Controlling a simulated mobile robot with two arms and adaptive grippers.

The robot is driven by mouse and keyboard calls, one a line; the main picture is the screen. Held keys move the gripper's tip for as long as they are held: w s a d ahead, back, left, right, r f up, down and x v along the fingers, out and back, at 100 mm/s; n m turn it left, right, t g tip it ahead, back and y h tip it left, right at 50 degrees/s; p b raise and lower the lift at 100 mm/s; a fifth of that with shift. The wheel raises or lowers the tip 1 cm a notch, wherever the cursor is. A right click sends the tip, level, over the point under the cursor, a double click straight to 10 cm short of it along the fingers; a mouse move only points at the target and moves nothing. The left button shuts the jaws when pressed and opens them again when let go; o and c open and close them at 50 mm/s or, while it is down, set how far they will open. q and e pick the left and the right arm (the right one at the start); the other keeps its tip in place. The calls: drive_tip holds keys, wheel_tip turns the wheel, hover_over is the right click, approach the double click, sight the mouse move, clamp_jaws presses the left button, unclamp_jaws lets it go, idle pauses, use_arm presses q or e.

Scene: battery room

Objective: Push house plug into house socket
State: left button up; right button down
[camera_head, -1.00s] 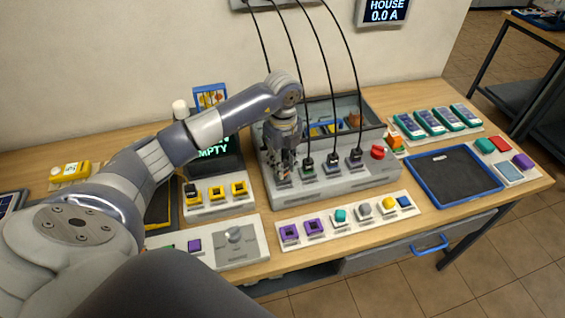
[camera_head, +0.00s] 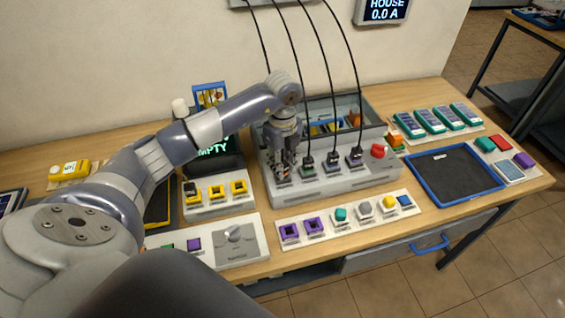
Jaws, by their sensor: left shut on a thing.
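A grey socket unit (camera_head: 340,184) stands in the middle of the wooden bench. Black plugs on cables stand in its top, among them one with a green-edged base (camera_head: 308,162), one in the middle (camera_head: 332,160) and one at the right (camera_head: 355,156). My left gripper (camera_head: 283,172) points down at the left end of the unit's top, shut on a plug whose body is mostly hidden by the fingers. Its cable rises to the wall box. I cannot tell how deep this plug sits in its socket. The right gripper is not in view.
A wall display (camera_head: 384,10) reads HOUSE 0.0 A. A red knob (camera_head: 377,151) sits at the unit's right end. A strip of coloured parts (camera_head: 350,225) lies in front. A blue-rimmed tray (camera_head: 456,178) is at the right; a yellow-socket block (camera_head: 217,205) is at the left.

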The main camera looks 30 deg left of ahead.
use_arm(q)
drive_tip(key=shift+f, duration=0.25)
drive_tip(key=o, duration=0.8)
drive_tip(key=shift+r, duration=0.1)
wheel_tip(320, 180, up, 11)
drive_tip(key=p, duration=0.7)
idle(0.4)
